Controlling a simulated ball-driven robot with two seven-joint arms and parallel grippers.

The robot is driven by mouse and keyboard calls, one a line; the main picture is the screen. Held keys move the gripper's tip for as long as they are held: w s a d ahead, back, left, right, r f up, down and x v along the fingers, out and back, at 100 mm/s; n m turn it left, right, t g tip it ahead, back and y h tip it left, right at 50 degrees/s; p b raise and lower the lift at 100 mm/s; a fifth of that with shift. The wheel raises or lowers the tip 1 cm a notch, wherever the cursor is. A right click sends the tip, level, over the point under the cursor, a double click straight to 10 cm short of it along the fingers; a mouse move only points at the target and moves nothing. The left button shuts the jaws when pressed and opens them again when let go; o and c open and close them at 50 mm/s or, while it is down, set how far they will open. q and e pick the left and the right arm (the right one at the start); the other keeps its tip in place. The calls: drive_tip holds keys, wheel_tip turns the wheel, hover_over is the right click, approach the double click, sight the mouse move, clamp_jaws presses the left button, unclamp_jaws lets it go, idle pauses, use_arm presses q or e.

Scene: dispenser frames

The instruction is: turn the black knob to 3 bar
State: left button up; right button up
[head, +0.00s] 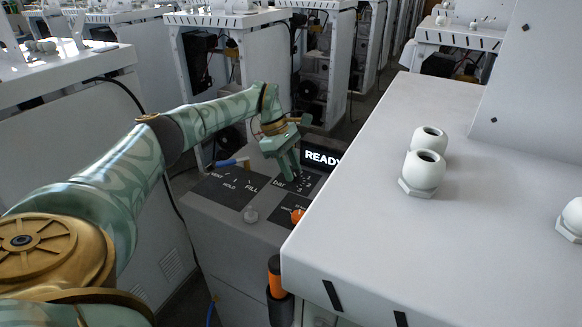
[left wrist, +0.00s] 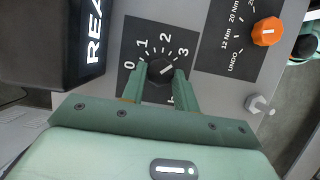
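The black knob (left wrist: 159,73) sits on a dark dial plate (left wrist: 130,50) marked 0, 1, 2 and 3 in the left wrist view. Its white pointer line slants toward the 3. My left gripper (left wrist: 161,76) has one green finger on each side of the knob, and both appear to touch it. In the head view my left gripper (head: 290,176) reaches down onto the panel at the bar dial, and its fingers mostly hide the knob there. My right gripper is not in view.
A READY display (head: 322,157) stands close beside the dial; it also shows in the wrist view (left wrist: 88,40). An orange knob (left wrist: 267,31) is on a neighbouring plate. A large white cabinet top (head: 370,230) with white fittings (head: 424,172) fills the right of the head view.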

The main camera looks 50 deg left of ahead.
use_arm(q)
drive_tip(key=o, duration=0.4)
drive_tip(key=p+v, duration=0.4)
drive_tip(key=v, duration=1.2)
drive_tip(key=shift+s+a+r, duration=0.1)
drive_tip(key=shift+a, duration=0.1)
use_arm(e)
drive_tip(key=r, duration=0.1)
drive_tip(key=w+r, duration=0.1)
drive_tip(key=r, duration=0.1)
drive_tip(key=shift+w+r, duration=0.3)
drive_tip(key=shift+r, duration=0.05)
